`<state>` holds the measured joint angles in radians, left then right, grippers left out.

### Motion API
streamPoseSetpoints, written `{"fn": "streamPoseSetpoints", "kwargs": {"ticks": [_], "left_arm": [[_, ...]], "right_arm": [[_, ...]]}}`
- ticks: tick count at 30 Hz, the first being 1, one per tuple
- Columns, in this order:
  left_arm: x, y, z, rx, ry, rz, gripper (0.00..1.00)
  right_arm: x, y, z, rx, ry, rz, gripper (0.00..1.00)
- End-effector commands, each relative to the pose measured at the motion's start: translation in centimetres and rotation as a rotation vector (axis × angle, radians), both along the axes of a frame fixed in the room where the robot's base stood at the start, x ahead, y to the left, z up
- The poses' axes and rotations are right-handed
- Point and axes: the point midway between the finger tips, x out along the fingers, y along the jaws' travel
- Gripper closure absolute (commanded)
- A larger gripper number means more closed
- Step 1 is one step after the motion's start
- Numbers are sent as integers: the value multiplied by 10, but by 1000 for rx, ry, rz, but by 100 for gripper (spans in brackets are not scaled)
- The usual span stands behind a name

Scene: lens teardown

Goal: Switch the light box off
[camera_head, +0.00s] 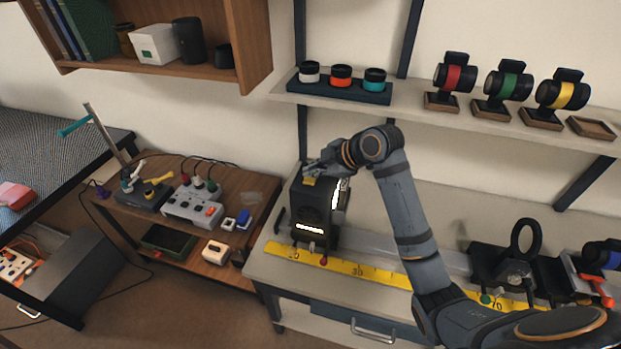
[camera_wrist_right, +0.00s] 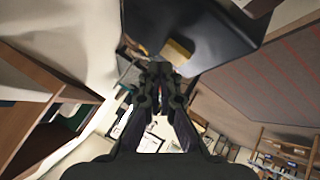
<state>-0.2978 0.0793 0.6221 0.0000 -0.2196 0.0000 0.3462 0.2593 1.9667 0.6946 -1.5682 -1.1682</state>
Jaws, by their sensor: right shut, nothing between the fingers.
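The light box (camera_head: 310,212) is a black upright box at the left end of the bench. A slot low on its front and its right side glow bright, so it is lit. My right gripper (camera_head: 312,170) is at the top of the box, by a yellow patch there. It is shut and empty; whether it touches the box is unclear. In the right wrist view the shut fingers (camera_wrist_right: 158,76) point at a dark body (camera_wrist_right: 195,30), likely the box, with a yellow patch beside the tips. The switch cannot be made out. My left gripper is not in view.
A yellow scale (camera_head: 365,275) runs along the bench, with a black ring holder (camera_head: 524,240) to the right. Above, a shelf (camera_head: 415,102) carries lens rings and coloured lenses on stands. A lower wooden table (camera_head: 190,250) with a grey control unit (camera_head: 192,208) stands left.

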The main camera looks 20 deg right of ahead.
Motion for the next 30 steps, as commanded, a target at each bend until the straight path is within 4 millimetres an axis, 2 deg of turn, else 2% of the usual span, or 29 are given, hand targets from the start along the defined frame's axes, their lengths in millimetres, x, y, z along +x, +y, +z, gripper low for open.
{"fn": "streamPoseSetpoints", "kwargs": {"ticks": [30], "left_arm": [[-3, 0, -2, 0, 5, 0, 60]], "right_arm": [[0, 0, -10, 0, 2, -1, 100]]}}
